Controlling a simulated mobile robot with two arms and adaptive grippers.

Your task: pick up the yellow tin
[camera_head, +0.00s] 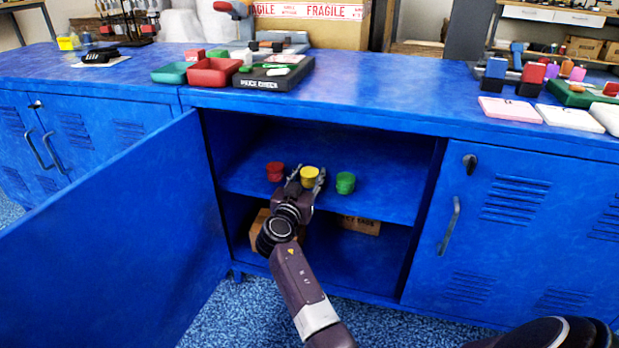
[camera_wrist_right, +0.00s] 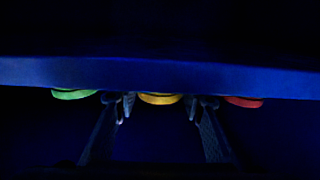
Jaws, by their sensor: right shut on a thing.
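The yellow tin (camera_head: 309,174) stands on the middle shelf inside the open blue cabinet, between the red tin (camera_head: 275,171) and the green tin (camera_head: 345,183). My right gripper (camera_head: 306,181) reaches into the cabinet, with one finger on each side of the yellow tin, and is shut on it. In the right wrist view the yellow tin (camera_wrist_right: 160,98) shows between the fingers, with the green tin (camera_wrist_right: 73,94) to the left and the red tin (camera_wrist_right: 243,102) to the right. That view is dark. My left gripper is out of view.
The open cabinet door (camera_head: 120,235) stands to the left of my arm. The shelf (camera_head: 385,205) has free room right of the green tin. Cardboard boxes (camera_head: 361,226) sit on the lower level. The blue worktop (camera_head: 390,90) above carries trays and other goods.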

